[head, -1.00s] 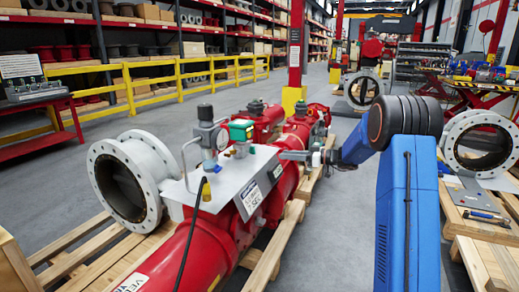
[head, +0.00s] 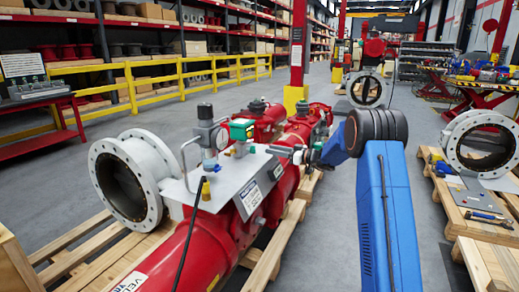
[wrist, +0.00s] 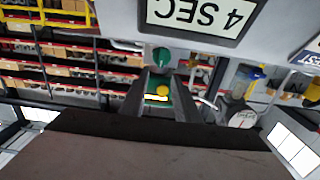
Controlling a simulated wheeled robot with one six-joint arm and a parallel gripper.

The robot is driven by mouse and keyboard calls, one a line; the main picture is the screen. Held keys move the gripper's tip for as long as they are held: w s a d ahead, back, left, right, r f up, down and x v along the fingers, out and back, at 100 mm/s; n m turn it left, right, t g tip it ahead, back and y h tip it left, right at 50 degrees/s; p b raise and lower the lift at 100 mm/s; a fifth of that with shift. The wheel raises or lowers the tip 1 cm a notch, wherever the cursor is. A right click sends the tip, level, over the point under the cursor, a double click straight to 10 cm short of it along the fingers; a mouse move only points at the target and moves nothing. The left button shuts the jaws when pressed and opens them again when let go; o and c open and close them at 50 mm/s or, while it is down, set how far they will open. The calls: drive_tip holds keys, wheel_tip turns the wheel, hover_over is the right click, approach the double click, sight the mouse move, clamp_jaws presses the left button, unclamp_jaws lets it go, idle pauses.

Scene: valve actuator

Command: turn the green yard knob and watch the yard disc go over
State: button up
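The green knob (wrist: 161,57) shows in the wrist view, on the grey panel just past my fingertips. In the head view it is a small green spot (head: 275,149) at the panel's right edge. My gripper (wrist: 160,74) has its two dark fingers apart, with nothing visibly held between them. In the head view my gripper (head: 284,151) is beside the panel's right edge, close to the knob; contact cannot be told. A green box (head: 242,129) stands on the panel; through the finger gap it shows yellow marks (wrist: 158,93). I cannot tell which part is the yard disc.
The grey panel (head: 228,190) sits on a red actuator (head: 190,255) on wooden pallets. A gauge (head: 221,139) and a curved handle rise from the panel left of the green box. A white flanged pipe (head: 125,180) lies left. Grey floor is open behind the actuator.

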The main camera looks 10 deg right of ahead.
sight(255, 147)
drive_tip(key=x, duration=0.7)
drive_tip(key=shift+w+a, duration=0.15)
drive_tip(key=shift+a, duration=0.05)
clamp_jaws()
